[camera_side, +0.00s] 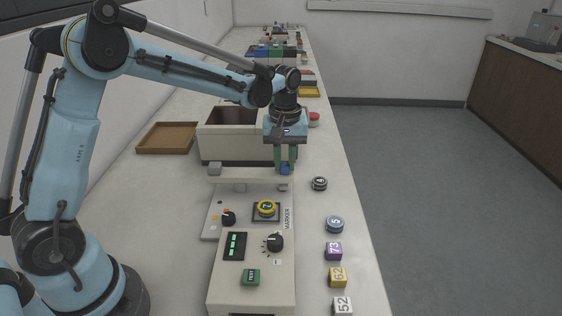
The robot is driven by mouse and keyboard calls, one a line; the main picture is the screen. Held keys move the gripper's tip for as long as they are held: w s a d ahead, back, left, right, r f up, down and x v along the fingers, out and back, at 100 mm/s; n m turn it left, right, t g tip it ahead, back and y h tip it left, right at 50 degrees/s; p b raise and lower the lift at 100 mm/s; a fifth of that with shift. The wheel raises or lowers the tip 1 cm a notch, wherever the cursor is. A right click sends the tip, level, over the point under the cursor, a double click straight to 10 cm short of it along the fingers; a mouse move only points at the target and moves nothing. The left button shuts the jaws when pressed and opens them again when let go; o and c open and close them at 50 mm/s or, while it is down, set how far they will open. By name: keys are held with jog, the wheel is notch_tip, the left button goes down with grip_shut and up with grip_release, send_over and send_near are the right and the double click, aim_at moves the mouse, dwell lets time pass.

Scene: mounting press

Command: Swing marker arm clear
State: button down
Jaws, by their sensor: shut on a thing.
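The marker machine (252,270) stands on the bench in front of my arm, with the word MARKER on its plate. A pale marker arm (243,179) lies crosswise over the back of the machine's plate, behind a yellow-rimmed green round piece (266,208). A small blue knob (285,170) is at the right end of the marker arm. My gripper (285,168) points down there, its green fingers shut on the blue knob. The fingers partly hide the knob.
A deep beige bin (222,146) stands just behind the marker arm, and a brown tray (166,138) is at its left. The left bench is clear.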

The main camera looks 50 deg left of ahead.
jog(key=shift+w+a, duration=0.1)
jog(key=c, duration=1)
grip_release()
jog(key=shift+o, duration=0.2)
notch_tip(320, 180, up, 12)
jog(key=shift+r, duration=0.1)
jog(key=s+d+f+m+t, duration=0.1)
jog(key=s+f+m+t, duration=0.2)
jog(key=s, duration=0.5)
jog(key=s+d+f+m+t, duration=0.1)
jog(key=s+m+t, duration=0.3)
jog(key=s, duration=0.5)
jog(key=shift+f+m, duration=0.9)
jog(key=shift+m, duration=0.2)
